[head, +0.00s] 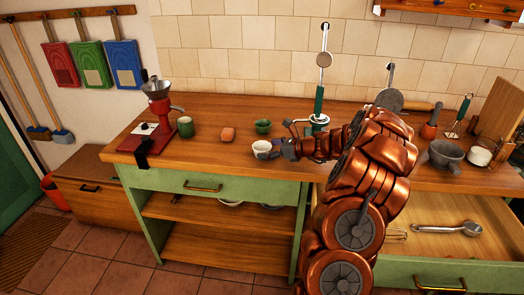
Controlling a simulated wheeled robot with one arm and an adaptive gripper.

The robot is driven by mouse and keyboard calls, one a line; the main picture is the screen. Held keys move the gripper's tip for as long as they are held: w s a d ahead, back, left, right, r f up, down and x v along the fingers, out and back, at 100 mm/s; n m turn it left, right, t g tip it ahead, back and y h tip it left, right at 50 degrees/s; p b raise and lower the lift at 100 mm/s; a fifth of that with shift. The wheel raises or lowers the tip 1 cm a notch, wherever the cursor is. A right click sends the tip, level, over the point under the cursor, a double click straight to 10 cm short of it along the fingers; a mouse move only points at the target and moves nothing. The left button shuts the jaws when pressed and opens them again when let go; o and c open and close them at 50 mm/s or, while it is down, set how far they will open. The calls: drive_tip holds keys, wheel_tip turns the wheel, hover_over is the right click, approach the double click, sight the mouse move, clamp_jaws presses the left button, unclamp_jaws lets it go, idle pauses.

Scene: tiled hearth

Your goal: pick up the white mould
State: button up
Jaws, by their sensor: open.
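A small white mould (261,147), cup-shaped, stands upright near the front edge of the wooden counter. My gripper (272,152) is low over the counter at the mould's right side, its fingers pointing left. Its jaws are open, and the fingertips are close to or overlapping the mould's right side; I cannot tell whether they touch it. The gripper hides part of that side. My copper-coloured arm reaches in from the lower right.
A green bowl (263,126) stands just behind the mould, with an orange-pink block (228,135) to the left. A green cup (186,127) and a red grinder (160,106) are further left. A green-handled lever device (319,112) stands behind my gripper. An open drawer (430,245) juts out at right.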

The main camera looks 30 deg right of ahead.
drive_tip(key=shift+x, duration=1.45)
drive_tip(key=c, duration=1.2)
drive_tip(key=shift+c, duration=0.2)
